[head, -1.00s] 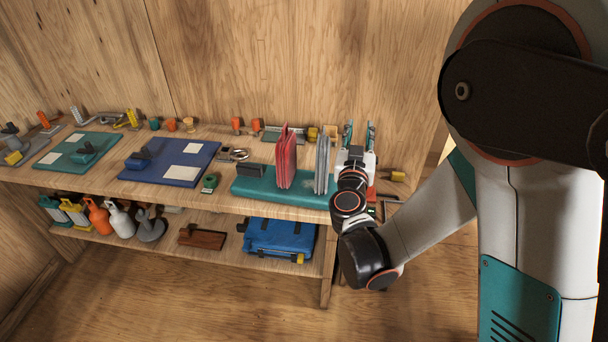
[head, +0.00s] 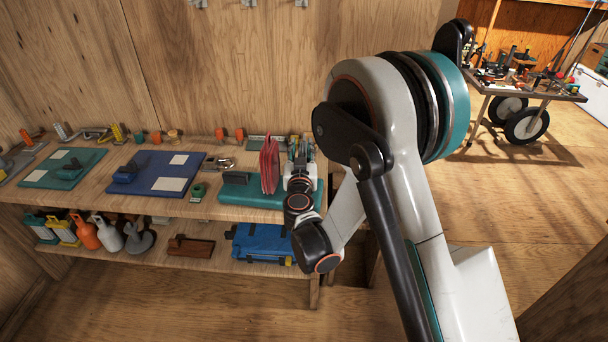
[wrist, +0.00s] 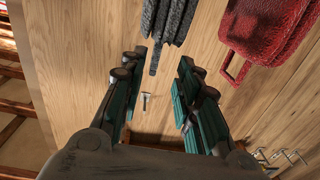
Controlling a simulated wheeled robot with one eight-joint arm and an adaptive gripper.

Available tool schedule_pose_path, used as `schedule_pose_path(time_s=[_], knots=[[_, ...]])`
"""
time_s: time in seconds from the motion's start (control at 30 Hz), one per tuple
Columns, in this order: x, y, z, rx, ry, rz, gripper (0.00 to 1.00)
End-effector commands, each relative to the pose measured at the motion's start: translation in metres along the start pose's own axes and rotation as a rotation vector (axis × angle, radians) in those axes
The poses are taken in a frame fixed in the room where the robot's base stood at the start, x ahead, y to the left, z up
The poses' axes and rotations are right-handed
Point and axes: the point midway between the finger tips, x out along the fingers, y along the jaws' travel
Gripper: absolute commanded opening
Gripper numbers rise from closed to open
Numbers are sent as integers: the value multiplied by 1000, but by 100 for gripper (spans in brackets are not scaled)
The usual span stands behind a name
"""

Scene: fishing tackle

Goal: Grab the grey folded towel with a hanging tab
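The grey folded towel (wrist: 172,22) is at the top middle of the wrist view, with its narrow tab (wrist: 154,58) pointing toward me. My gripper (wrist: 160,72) is open, with one dark-teal finger on each side of the tab's line and the towel's bulk beyond the fingertips. I see no finger touching the towel, and cannot tell how deep the tab sits between them. In the head view my gripper (head: 300,160) is at the right end of the upper shelf and mostly hides the grey towel.
A blue board (head: 160,172) lies further left. A wheeled cart (head: 530,90) stands far right.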

Motion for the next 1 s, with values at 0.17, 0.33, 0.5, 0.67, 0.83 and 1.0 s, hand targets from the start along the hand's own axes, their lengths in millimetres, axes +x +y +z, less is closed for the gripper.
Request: schedule_pose_path(time_s=[0.17,0.33,0.5,0.67,0.83,1.0], knots=[[18,5,0,0,0,4,30],[42,7,-1,0,0,1,30],[52,7,-3,0,0,1,30],[52,7,-3,0,0,1,30],[52,7,-3,0,0,1,1],[52,7,-3,0,0,0,0]])
